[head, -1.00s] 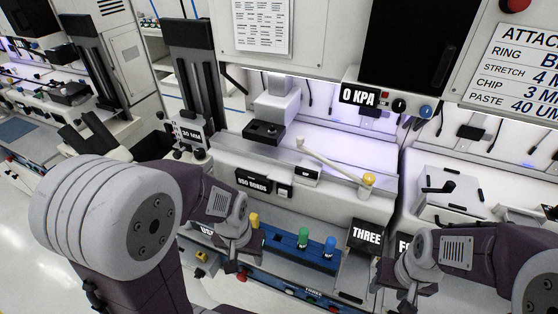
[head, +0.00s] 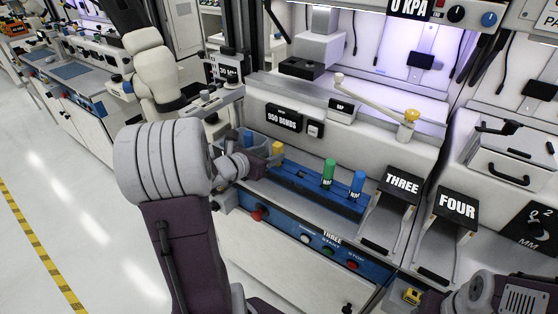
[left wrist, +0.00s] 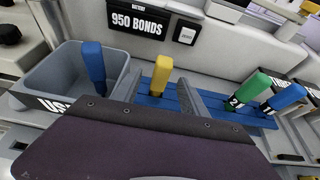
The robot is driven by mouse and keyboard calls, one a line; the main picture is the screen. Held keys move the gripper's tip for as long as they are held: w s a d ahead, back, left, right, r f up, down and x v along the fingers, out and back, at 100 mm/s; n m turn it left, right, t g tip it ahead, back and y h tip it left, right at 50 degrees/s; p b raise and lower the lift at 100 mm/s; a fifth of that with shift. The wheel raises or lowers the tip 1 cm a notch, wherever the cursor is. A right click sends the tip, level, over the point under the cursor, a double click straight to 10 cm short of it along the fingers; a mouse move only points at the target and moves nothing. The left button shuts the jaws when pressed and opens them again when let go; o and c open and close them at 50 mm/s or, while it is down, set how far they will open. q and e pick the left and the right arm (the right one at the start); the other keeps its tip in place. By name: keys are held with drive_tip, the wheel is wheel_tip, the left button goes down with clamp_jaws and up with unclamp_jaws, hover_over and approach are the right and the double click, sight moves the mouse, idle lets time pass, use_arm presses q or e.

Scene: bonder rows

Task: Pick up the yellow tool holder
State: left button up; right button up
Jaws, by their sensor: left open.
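The yellow tool holder (head: 277,149) stands upright at the left end of a blue rack (head: 300,186) on the bench. In the left wrist view the yellow tool holder (left wrist: 161,75) shows between the two fingers of my left gripper (left wrist: 160,88), which is open. The fingers lie on either side of it in the picture; I cannot see contact. In the head view my left gripper (head: 264,161) is just left of the holder. My right gripper (head: 462,300) is partly in view at the bottom right, its fingers unclear.
Green (head: 329,172) and blue (head: 357,184) holders stand farther right in the rack. A grey bin (left wrist: 58,78) holding another blue holder (left wrist: 93,62) is left of the yellow one. Black stands marked THREE (head: 403,181) and FOUR (head: 457,207) are to the right.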

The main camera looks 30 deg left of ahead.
sight(283, 149)
use_arm(q)
drive_tip(key=x, duration=0.2)
drive_tip(key=shift+w+d+f, duration=0.1)
drive_tip(key=shift+w+d, duration=0.1)
drive_tip(key=shift+d, duration=0.05)
drive_tip(key=x, duration=0.6)
drive_tip(key=shift+a, duration=0.1)
drive_tip(key=shift+s, duration=0.2)
drive_tip(key=c, duration=0.3)
clamp_jaws()
